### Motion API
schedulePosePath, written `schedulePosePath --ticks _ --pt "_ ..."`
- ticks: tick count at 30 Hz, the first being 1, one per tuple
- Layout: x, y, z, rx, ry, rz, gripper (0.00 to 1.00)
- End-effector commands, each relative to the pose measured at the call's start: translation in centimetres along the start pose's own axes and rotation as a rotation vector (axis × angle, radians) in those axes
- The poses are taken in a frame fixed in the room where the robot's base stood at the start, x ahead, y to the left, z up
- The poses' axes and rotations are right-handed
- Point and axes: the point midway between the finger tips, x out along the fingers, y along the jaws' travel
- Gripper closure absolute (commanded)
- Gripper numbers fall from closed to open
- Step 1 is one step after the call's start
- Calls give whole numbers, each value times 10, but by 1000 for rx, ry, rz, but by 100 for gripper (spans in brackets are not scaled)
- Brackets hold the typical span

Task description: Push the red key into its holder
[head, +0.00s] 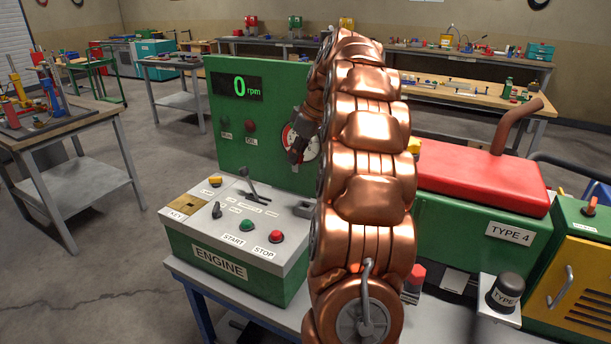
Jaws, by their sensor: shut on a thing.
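My gripper (297,149), dark grey, is in the air in front of the green upright panel, near its round gauge. It is partly hidden behind my copper arm. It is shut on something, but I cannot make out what. I cannot pick out the red key. A brass plate marked KEY (184,207) lies at the left end of the sloped ENGINE console (240,279), which may be the key's holder. The gripper is above and to the right of this plate, apart from it.
The console has a black lever (248,183), a green START button (247,225) and a red STOP button (276,237). The display (237,86) reads 0 rpm. A red-topped green machine (480,182) stands right of my arm.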

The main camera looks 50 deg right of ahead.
Motion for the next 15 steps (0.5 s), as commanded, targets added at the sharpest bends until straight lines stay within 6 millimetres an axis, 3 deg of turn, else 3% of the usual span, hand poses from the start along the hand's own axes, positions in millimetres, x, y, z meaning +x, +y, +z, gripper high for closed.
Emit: schedulePosePath --ticks 8,15 --pt "32 5 33 8 -3 1 100" --pt "42 6 43 8 -3 3 100"
